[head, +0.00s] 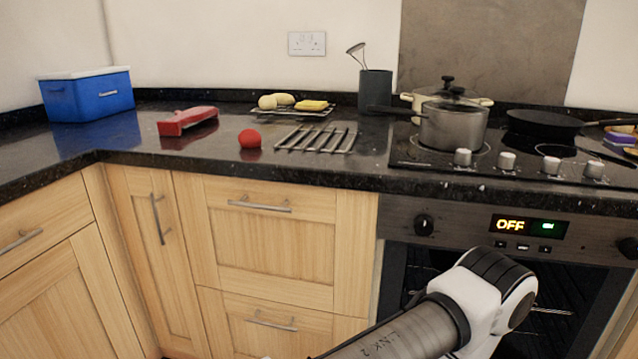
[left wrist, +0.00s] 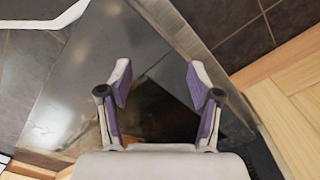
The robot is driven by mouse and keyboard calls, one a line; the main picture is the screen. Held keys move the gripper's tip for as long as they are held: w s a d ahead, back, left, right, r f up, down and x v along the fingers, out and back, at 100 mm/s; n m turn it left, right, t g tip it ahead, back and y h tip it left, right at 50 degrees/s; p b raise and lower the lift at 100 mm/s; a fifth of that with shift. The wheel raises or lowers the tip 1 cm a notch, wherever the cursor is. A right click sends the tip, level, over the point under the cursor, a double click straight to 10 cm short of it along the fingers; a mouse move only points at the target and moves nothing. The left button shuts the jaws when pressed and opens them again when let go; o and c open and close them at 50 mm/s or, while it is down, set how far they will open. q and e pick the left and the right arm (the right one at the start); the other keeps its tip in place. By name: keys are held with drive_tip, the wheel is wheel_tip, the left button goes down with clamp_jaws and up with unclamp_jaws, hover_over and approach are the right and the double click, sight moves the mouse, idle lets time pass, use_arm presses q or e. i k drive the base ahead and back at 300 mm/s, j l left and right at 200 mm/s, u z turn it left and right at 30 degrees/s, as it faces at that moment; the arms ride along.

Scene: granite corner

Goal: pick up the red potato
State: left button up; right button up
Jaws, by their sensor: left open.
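The red potato (head: 250,139), round and bright red, sits on the dark granite counter near its front edge, left of a metal rack. It does not show in the left wrist view. My left gripper (left wrist: 158,85) is open and empty in the left wrist view, over what looks like dark floor tiles and a shiny panel, away from the potato. The left gripper is not in the head view. An arm link of mine crosses the lower right of the head view, in front of the oven. My right gripper is in neither view.
A metal rack (head: 316,138) lies right of the potato, and a red tool-like object (head: 188,121) lies to its left. A blue box (head: 87,96) stands at far left. Behind is a tray (head: 292,110) with yellowish items. A pot (head: 453,125) stands on the hob (head: 405,155).

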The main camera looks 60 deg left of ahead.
sight(249, 138)
drive_tip(key=u, duration=2.35)
